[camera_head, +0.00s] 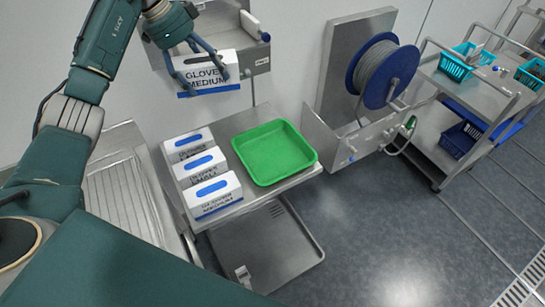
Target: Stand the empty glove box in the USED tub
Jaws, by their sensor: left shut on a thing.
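My left gripper (203,66) is shut on a white glove box (208,82) marked "GLOVES MEDIUM" with a blue lower edge. It holds the box up in front of the steel wall holder, above and behind the table. Whether the box touches the holder is unclear. A shallow green tub (272,155) stands empty on the steel table, below and to the right of the held box. No USED label is readable on it. My right gripper is out of view.
Three white glove boxes with blue tops, the nearest one (213,197) at the front, stand left of the tub on the table. A steel wall holder (238,48) is behind. A hose reel (385,73) and a cart with teal baskets (456,66) stand right.

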